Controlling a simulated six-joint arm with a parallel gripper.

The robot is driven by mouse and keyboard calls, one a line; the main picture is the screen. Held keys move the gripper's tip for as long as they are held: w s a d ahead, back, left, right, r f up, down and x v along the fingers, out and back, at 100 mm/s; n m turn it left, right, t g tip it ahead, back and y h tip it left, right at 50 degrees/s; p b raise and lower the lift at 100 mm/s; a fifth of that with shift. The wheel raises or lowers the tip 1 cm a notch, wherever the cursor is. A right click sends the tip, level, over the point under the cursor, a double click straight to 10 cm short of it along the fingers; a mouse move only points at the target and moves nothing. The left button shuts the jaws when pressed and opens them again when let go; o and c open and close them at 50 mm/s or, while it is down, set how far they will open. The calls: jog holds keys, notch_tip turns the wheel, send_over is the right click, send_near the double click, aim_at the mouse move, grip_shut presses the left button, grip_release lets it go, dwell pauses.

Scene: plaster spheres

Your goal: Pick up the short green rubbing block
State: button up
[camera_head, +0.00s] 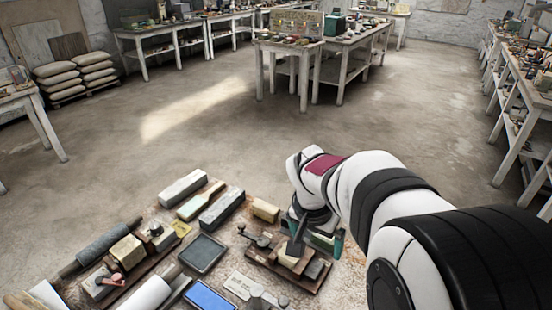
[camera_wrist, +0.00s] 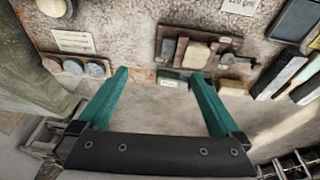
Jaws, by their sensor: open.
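The short green rubbing block (camera_wrist: 170,78) lies near the table edge in the wrist view, with a pale patch on its visible side. In the head view a green block (camera_head: 325,239) shows only partly behind my arm's end. My gripper (camera_wrist: 160,73) has two teal fingers spread wide and nothing between them. In the wrist picture the block appears between the fingertips, closer to the right one. The fingers look apart from the block, though the exact gap cannot be told.
A brown wooden tray (camera_wrist: 165,47) with several blocks lies beside the green block. A yellowish block (camera_head: 265,210) stands near the table edge. Beyond the edge is open floor.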

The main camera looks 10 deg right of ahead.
jog(key=w+d+f+m+t+h, duration=0.1)
jog(key=w+d+f, duration=0.2)
jog(key=w, duration=0.2)
jog(key=w+d+f, duration=0.2)
jog(key=w+f, duration=0.1)
jog(key=w, duration=0.3)
jog(key=x, duration=1.5)
jog(key=shift+w+d+r, duration=0.1)
jog(key=shift+w+d, duration=0.25)
jog(key=shift+d, duration=0.05)
jog(key=shift+r, duration=0.1)
jog(key=c, duration=1.3)
jog(key=shift+o, duration=0.2)
jog(key=r, duration=0.4)
jog(key=shift+s+d+r, duration=0.15)
jog(key=shift+d+r, duration=0.05)
jog(key=shift+r, duration=0.05)
jog(key=s+d+r, duration=0.4)
jog(key=s, duration=0.1)
jog(key=s+d+r, duration=0.2)
jog(key=s+d, duration=0.1)
jog(key=shift+s+d+r, duration=0.1)
jog(key=shift+s+r, duration=0.15)
jog(key=o, duration=1)
jog(key=c, duration=1)
